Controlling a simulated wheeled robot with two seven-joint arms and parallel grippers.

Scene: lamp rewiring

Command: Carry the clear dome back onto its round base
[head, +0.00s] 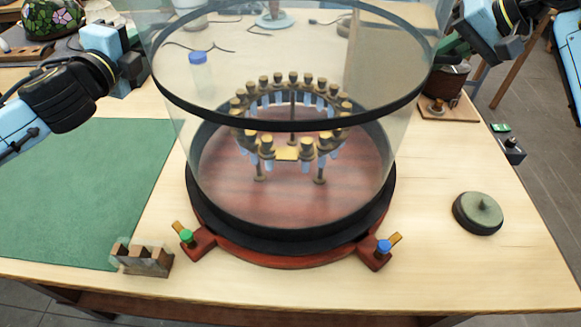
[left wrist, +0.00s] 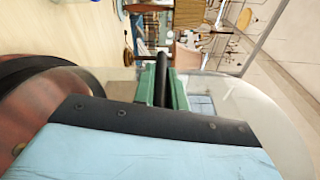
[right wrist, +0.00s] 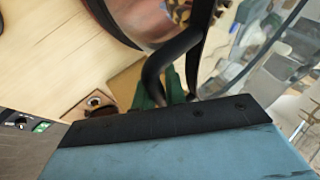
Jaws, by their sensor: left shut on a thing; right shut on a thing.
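The clear dome (head: 172,120), with a black band (head: 290,123) around it, is upright over the round base (head: 290,247). The base has a black rim, a reddish floor and a ring of small capped tubes (head: 308,150) inside. My left gripper (head: 147,62) is at the dome's left side; in the left wrist view it (left wrist: 162,88) is shut on a black bar of the dome. My right gripper (head: 440,48) is at the right side, and in the right wrist view it (right wrist: 172,88) is shut on a curved black bar. I cannot tell whether the dome's lower edge touches the base.
Two red brackets with a green knob (head: 186,236) and a blue knob (head: 384,246) stick out at the base's front. A green mat (head: 80,185) and notched wooden block (head: 143,260) lie left; a dark round weight (head: 478,212) lies right. A blue-capped bottle (head: 199,75) stands behind.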

